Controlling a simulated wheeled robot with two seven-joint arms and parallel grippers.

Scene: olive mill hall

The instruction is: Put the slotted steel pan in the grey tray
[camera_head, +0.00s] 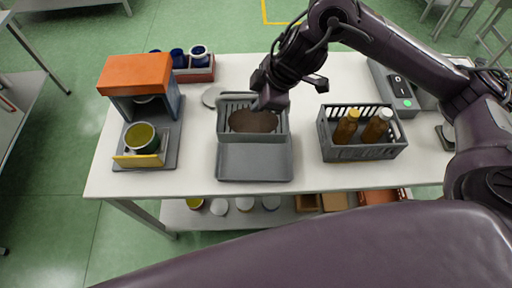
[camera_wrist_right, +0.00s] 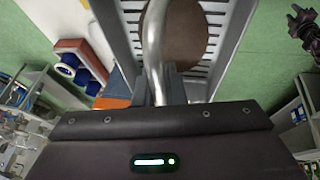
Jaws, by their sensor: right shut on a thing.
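The slotted steel pan (camera_head: 224,120) is a grey rectangular pan with slots and a dark brown lump in it. Its slotted floor also shows in the wrist view (camera_wrist_right: 220,45). My right gripper (camera_head: 266,98) is at its back right and is shut on its steel bar handle, seen between the fingers in the wrist view (camera_wrist_right: 165,85). The grey tray (camera_head: 254,165) is shallow and empty where visible. The pan is at its back edge in the head view; I cannot tell whether it overlaps the tray or how high it is. My left gripper is out of view.
An orange and grey machine (camera_head: 140,75) with a green cup (camera_head: 141,138) stands left. A grey crate (camera_head: 363,153) with two amber bottles stands right. A box with blue cups (camera_head: 198,74) is at the back. White table (camera_head: 305,175) shows between tray and crate.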

